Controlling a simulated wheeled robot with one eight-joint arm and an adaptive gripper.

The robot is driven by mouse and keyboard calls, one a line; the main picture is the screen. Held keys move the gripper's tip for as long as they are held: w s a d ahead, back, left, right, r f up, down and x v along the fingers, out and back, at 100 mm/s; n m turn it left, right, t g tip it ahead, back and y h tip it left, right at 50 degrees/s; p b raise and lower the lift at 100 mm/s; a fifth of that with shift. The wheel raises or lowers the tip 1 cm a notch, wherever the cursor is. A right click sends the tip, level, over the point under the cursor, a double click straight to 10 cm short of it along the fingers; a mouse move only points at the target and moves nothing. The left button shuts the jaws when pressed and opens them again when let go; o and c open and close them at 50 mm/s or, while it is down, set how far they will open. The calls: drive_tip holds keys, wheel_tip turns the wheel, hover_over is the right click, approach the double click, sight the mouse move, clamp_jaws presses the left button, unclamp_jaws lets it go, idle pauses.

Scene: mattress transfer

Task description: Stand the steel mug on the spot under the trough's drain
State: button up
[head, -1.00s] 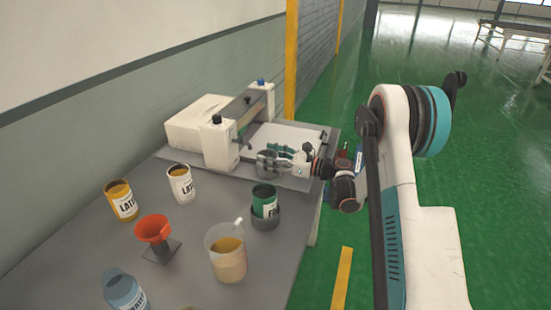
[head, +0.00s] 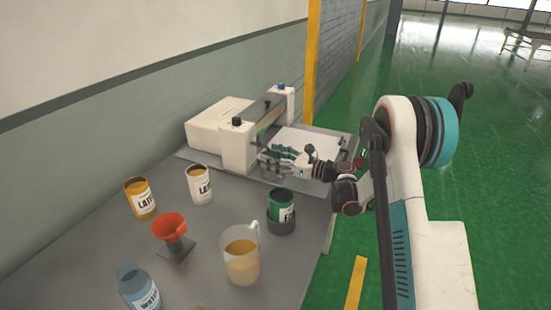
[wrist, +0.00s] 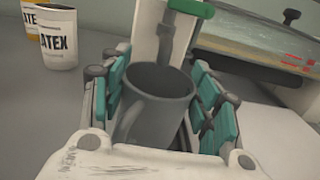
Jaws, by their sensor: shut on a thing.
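The steel mug (wrist: 155,100) is grey and upright in the wrist view, its open rim facing up and its handle at the lower left. My gripper (wrist: 163,85) is shut on the mug, with teal-padded fingers on both sides. In the head view my gripper (head: 284,157) is at the near white post of the trough stand and mostly hides the mug. The trough (head: 266,116) runs between two white posts. A grey upright pipe-like piece (wrist: 166,50) shows just behind the mug's rim. The spot under the drain is hidden, and I cannot tell the gap below the mug.
A white box (head: 217,122) stands behind the trough. On the grey table are a LATEX can (head: 200,184), a second LATEX can (head: 141,198), a red funnel (head: 169,224), a jug (head: 241,258), a green can (head: 282,203) and a water bottle (head: 139,288).

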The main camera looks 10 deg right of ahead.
drive_tip(key=shift+f+b, duration=0.3)
idle(0.4)
drive_tip(key=o, duration=1.2)
